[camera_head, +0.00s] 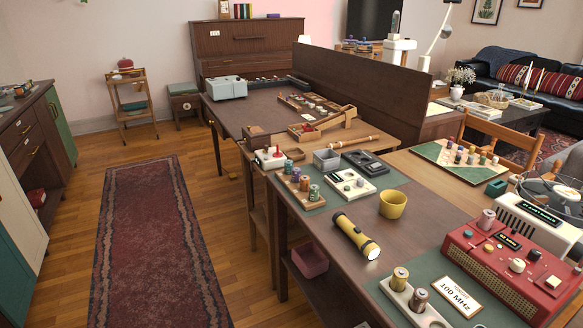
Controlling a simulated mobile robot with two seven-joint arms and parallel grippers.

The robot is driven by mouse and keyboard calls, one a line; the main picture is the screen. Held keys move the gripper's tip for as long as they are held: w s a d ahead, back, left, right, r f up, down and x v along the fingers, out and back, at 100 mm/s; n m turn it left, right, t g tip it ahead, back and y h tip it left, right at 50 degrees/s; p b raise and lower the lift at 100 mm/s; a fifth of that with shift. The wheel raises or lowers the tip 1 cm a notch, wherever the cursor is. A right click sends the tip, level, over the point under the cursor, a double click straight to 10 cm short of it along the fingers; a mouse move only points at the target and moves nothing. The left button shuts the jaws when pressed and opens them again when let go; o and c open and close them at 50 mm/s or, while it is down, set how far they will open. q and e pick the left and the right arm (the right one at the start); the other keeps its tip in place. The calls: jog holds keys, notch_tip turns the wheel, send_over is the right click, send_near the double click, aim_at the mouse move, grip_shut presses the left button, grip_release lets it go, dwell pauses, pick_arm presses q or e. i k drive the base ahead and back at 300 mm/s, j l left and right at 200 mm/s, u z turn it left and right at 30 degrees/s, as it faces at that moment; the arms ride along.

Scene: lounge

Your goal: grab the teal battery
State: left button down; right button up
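The holder sits at the table's left edge, on a green mat. Neither of my grippers shows in the head view.
A white device (351,185), a grey bin (326,160), a yellow cup (392,205) and a yellow flashlight (355,236) stand nearby. A red radio (505,270) and a white holder with two batteries (413,304) are nearer. Floor with a red rug (155,240) is clear at left.

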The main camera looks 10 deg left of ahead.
aim_at(288, 163)
jog(key=i+j, duration=0.2)
jog(key=j, duration=0.2)
jog(key=i+j, duration=0.45)
jog(key=j, duration=0.3)
jog(key=i+j, duration=0.2)
jog(key=j, duration=0.2)
jog(key=i+j, duration=0.2)
jog(key=j, duration=0.15)
jog(key=i+j+z, duration=0.1)
jog(key=j+z, duration=0.25)
jog(key=i+j+z, duration=0.1)
jog(key=z, duration=0.25)
